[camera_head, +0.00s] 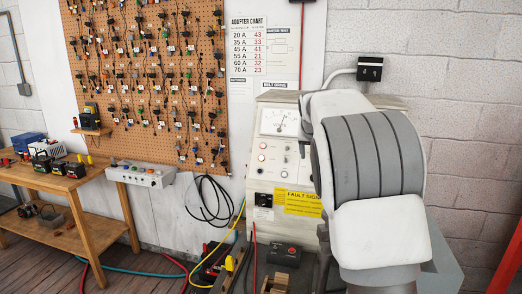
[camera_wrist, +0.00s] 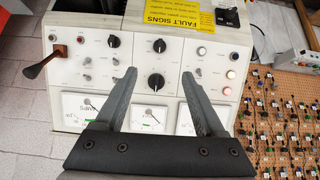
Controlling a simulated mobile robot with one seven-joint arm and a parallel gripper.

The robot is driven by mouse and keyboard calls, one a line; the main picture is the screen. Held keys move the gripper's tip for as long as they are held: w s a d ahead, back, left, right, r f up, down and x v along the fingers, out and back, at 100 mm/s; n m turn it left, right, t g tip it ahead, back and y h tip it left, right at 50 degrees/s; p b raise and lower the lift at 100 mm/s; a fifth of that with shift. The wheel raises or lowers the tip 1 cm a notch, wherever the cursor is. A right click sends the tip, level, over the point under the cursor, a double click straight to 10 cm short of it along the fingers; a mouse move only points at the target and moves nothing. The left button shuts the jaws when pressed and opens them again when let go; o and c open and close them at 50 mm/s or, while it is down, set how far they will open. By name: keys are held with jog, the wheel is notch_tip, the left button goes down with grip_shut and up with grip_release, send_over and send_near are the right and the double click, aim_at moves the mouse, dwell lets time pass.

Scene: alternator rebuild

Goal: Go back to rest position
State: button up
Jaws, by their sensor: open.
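My gripper (camera_wrist: 158,100) is open and empty in the wrist view, its two dark fingers spread apart in front of the test bench panel (camera_wrist: 125,72). The panel carries dials, black knobs, switches, lit buttons and a lever with a brown handle (camera_wrist: 45,65). I cannot tell the exact gap between the fingertips and the panel, but nothing is between the fingers. In the head view my white and grey arm (camera_head: 375,160) is folded up close and hides the right part of the test bench (camera_head: 282,160). The gripper itself does not show there.
A pegboard (camera_head: 145,70) with many hanging connectors fills the wall at left. A wooden workbench (camera_head: 95,170) with battery-like boxes stands below it. Cables (camera_head: 210,195) hang beside the bench and run over the floor. A red bar (camera_head: 507,255) rises at the right edge.

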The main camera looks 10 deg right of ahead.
jog(key=s+a+r+n+g+y, duration=0.1)
jog(key=s+a, duration=0.2)
jog(key=s, duration=0.9)
jog(key=s+a+r+n+y, duration=0.15)
jog(key=s+a, duration=0.25)
jog(key=s, duration=0.8)
jog(key=s+a+f+n, duration=0.1)
jog(key=s+f, duration=0.3)
jog(key=s, duration=0.5)
jog(key=s+a+f+n+g, duration=0.1)
jog(key=s+a+f, duration=0.3)
jog(key=s, duration=0.6)
jog(key=shift+s+f+y, duration=0.2)
jog(key=shift+f+y, duration=0.15)
jog(key=shift+f, duration=0.05)
jog(key=shift+c, duration=0.2)
